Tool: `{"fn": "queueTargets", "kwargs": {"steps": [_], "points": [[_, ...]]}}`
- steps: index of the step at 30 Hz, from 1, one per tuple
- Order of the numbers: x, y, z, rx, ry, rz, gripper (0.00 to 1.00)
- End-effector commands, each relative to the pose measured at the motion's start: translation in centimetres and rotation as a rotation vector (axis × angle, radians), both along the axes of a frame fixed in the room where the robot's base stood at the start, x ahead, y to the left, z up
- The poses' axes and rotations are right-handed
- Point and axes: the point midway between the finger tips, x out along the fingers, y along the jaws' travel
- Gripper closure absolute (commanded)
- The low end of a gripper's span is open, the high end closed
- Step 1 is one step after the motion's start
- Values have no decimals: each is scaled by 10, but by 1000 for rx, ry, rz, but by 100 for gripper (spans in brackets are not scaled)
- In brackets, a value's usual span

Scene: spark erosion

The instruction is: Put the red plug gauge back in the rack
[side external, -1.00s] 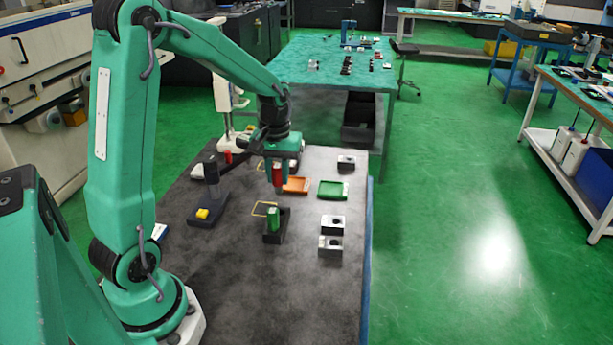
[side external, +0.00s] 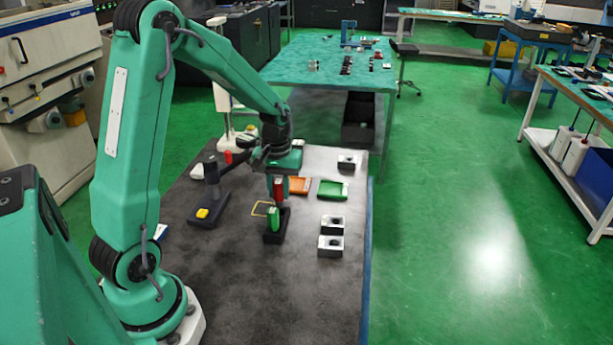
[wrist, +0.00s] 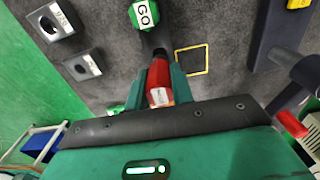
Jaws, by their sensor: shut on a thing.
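The red plug gauge (side external: 279,188) is upright between the fingers of my gripper (side external: 279,199), which is shut on it. In the wrist view the red gauge (wrist: 158,82) sits between the two green fingers (wrist: 160,88). The dark rack (side external: 277,237) stands on the bench, with a green gauge (side external: 274,218) upright at its near end. The green gauge (wrist: 143,14) shows "GO" in the wrist view. The red gauge is at the far end of the rack; its lower end is hidden, so I cannot tell whether it touches the rack.
A yellow outlined square (side external: 263,208) lies left of the rack. An orange tray (side external: 300,185) and a green tray (side external: 333,190) are behind and right. Metal blocks (side external: 331,247) stand to the right. A dark stand (side external: 208,205) with a yellow piece is to the left.

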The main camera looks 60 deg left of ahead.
Motion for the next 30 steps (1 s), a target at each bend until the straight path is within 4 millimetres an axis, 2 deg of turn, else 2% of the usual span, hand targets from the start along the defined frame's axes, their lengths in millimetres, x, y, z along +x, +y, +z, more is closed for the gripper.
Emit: {"fn": "queueTargets", "kwargs": {"steps": [9, 30], "points": [[0, 0, -12, -1, 1, 0, 100], [0, 0, -13, 0, 0, 0, 100]]}}
